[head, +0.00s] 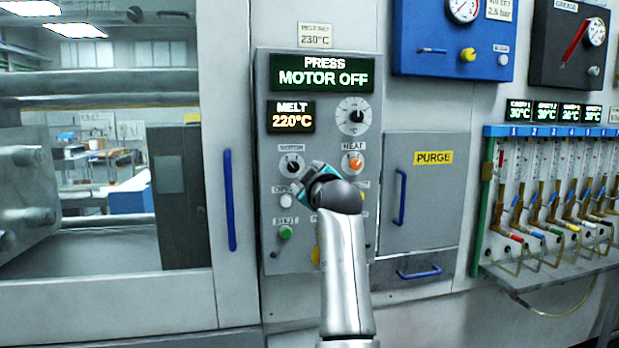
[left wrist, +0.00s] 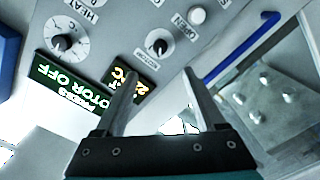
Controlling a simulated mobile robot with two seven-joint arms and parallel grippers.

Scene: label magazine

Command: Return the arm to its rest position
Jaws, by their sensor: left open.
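My left arm rises from the bottom middle of the head view, with its gripper (head: 300,190) in front of the press control panel (head: 262,110). In the left wrist view the two fingers of this gripper (left wrist: 158,78) are apart, with nothing between them. The black motor knob (head: 291,165) shows just above the gripper in the head view. That knob also shows in the left wrist view (left wrist: 158,42), beyond the fingertips. The hand hides part of the lower panel, including some labels. My right gripper is not in view.
The display (head: 322,73) reads PRESS MOTOR OFF, and the melt display (head: 291,116) reads 220°C. A blue door handle (head: 229,200) is left of the panel. A purge door (head: 430,205) and a row of flow tubes (head: 560,185) stand to the right.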

